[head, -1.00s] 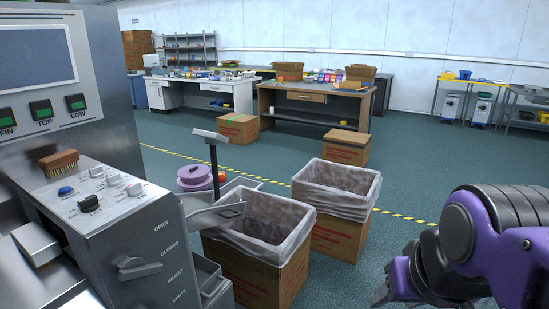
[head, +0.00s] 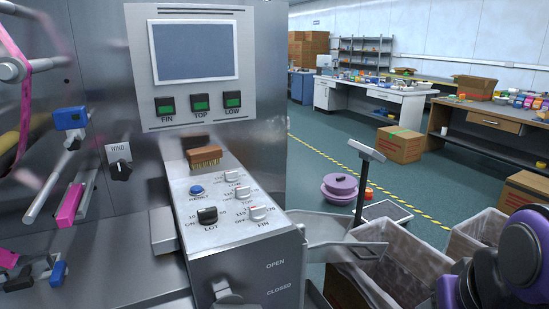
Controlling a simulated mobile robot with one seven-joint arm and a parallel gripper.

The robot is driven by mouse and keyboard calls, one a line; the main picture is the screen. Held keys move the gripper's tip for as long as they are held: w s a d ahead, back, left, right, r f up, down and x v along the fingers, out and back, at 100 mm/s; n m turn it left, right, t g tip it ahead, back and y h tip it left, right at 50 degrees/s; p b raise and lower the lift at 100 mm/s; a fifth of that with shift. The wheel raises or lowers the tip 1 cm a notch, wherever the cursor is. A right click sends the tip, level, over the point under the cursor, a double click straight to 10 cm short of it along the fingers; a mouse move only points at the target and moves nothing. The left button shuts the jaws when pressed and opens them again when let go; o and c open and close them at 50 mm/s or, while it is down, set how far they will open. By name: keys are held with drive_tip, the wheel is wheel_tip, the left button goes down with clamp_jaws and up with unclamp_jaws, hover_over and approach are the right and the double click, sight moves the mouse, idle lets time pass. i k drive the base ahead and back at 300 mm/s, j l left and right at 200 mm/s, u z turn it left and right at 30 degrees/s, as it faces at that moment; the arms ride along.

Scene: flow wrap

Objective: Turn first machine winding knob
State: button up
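The winding knob (head: 121,170) is a black rotary knob on a plate labelled WIND, on the grey metal front of the machine (head: 245,110), left of the screen. Its pointer looks roughly upright. Part of my purple and black arm shows at the lower right edge, far from the knob. My gripper's fingers do not show in the view.
Pink and blue handled rods (head: 70,205) stick out at left. A metal chute (head: 340,228) and lined boxes (head: 405,265) stand between the machine and my arm.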

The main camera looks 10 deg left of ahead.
sight(120, 170)
drive_tip(key=i+u, duration=0.2)
drive_tip(key=u, duration=1.05)
